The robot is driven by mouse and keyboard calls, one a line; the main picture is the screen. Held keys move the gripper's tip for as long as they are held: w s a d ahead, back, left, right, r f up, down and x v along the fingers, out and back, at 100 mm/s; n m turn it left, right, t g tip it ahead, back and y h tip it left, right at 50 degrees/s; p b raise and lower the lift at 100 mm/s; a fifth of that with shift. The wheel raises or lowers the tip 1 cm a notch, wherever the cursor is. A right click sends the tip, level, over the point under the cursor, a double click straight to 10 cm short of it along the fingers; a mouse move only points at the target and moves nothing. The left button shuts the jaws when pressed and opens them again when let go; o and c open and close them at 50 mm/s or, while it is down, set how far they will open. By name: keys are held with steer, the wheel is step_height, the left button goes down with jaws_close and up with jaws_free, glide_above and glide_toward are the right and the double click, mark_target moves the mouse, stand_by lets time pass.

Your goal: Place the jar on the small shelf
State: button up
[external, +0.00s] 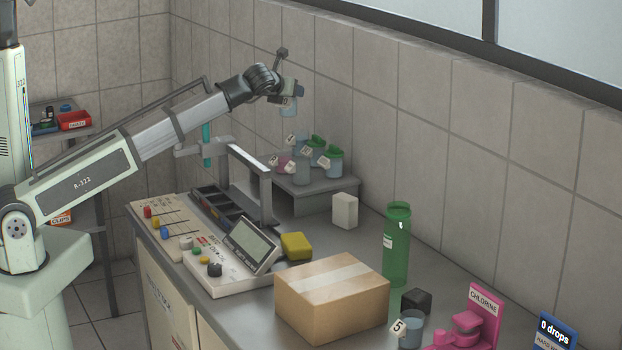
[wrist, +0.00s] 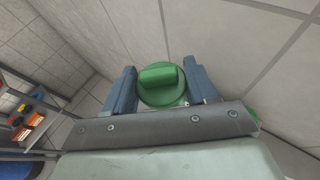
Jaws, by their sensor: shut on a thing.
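My gripper (external: 289,94) is shut on a jar (external: 289,106) and holds it in the air. In the wrist view the jar shows from above as a round green lid with a raised grip (wrist: 158,80), between the two blue-grey fingers of my gripper (wrist: 161,88). The small grey shelf (external: 322,187) stands at the back of the bench against the wall, below the held jar. Several small jars with number tags stand on it, including green-lidded jars (external: 334,163) and a pinkish one (external: 284,163).
A clamp stand with a teal tube (external: 207,145) is left of the shelf. A white block (external: 345,210), a green bottle (external: 396,245), a cardboard box (external: 331,295), a yellow sponge (external: 296,246) and a control console (external: 232,264) occupy the bench. The tiled wall is close behind the shelf.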

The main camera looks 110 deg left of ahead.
steer(key=s+a+n+g, duration=0.1)
steer(key=s+a, duration=0.4)
steer(key=s, duration=0.1)
steer(key=shift+w+f, duration=0.15)
steer(key=shift+f, duration=3.6)
steer(key=shift+w+f, duration=0.1)
steer(key=shift+f, duration=3.65)
steer(key=shift+f, duration=0.1)
steer(key=o, duration=1.1)
steer(key=shift+o, duration=0.2)
steer(key=v, duration=1.2)
